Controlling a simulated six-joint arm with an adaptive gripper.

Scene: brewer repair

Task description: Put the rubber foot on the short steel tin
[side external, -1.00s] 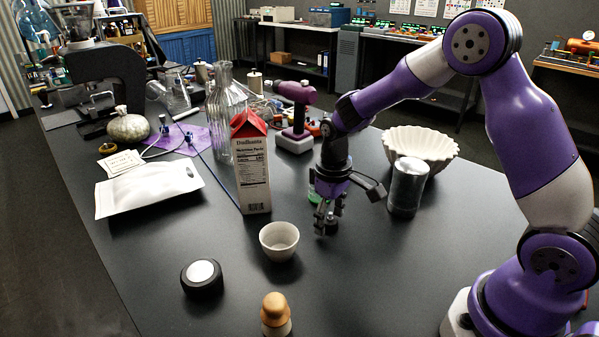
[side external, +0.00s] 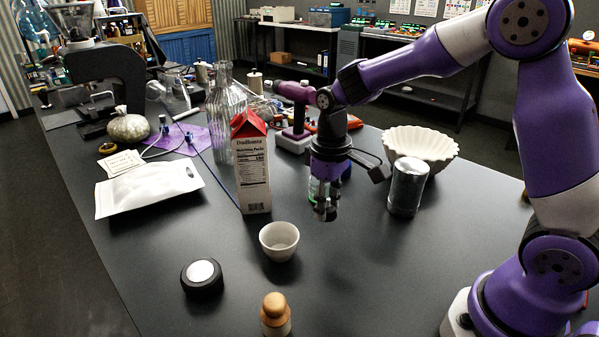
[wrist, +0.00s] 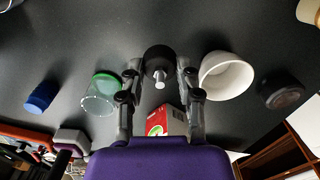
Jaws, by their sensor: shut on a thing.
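My gripper (side external: 325,208) hangs above the table between the milk carton and the steel tin, pointing down. In the wrist view its two fingers (wrist: 158,78) are closed on the sides of the rubber foot (wrist: 157,57), a black round piece with a pale metal stud. In the side view the foot is small and dark at the fingertips, clear of the table. A plain steel tin (side external: 407,187) stands upright to the right of my gripper, apart from it.
A white cup (side external: 279,242) and a red-topped carton (side external: 253,170) stand left of my gripper. A green-rimmed jar (wrist: 101,95) is close by. A white fluted bowl (side external: 420,146) is behind the tin. A black puck (side external: 202,279) lies front left. The table right of the cup is clear.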

